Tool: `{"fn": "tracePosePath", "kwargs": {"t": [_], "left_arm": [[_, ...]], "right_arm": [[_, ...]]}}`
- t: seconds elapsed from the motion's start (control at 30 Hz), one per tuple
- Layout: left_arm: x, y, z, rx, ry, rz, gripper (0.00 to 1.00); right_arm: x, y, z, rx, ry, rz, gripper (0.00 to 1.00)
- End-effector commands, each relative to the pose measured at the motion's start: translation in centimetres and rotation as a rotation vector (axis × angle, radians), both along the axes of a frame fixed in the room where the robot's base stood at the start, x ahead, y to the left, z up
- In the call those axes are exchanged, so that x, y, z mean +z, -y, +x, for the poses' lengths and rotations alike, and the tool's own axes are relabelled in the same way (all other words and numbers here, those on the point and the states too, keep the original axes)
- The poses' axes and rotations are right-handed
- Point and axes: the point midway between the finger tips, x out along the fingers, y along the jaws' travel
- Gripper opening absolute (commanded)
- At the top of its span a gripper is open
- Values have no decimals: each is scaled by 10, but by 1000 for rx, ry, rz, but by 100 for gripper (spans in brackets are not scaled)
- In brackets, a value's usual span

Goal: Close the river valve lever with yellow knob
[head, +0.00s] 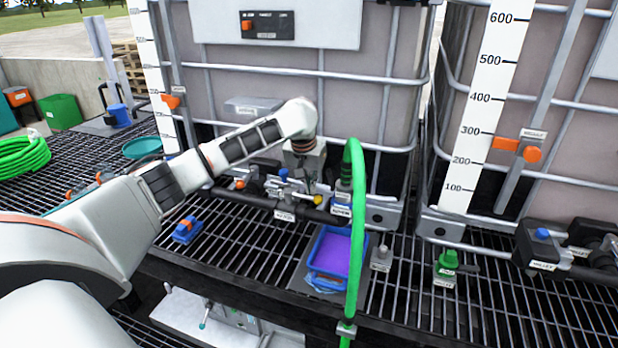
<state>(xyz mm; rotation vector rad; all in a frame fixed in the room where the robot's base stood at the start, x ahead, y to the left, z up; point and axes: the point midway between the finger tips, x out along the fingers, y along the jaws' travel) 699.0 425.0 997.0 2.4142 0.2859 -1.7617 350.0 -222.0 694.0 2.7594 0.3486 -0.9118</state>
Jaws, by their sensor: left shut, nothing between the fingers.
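The valve manifold (262,205) runs along the front foot of the left tote, with small coloured knobs and labelled tags on it. The wrist hides part of the pipework behind. My right gripper is out of view.
A green hose (357,235) hangs just right of my left gripper. A blue tray with purple content (316,284) sits on the grating below. A green valve (447,261) stands to the right. The totes' cage bars (350,75) rise behind. Open grating (230,255) lies at front left.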

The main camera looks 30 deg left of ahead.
Motion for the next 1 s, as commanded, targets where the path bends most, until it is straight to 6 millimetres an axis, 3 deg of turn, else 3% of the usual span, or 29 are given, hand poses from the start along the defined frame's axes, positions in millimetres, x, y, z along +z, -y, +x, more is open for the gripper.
{"fn": "tracePosePath", "kwargs": {"t": [0.2,0.67,1.0], "left_arm": [[-13,-1,4,0,0,-1,0],[-14,-1,4,-10,1,0,0],[-15,2,-6,-161,0,0,0]], "right_arm": [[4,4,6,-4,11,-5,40],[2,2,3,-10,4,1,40],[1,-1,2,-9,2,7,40]]}}
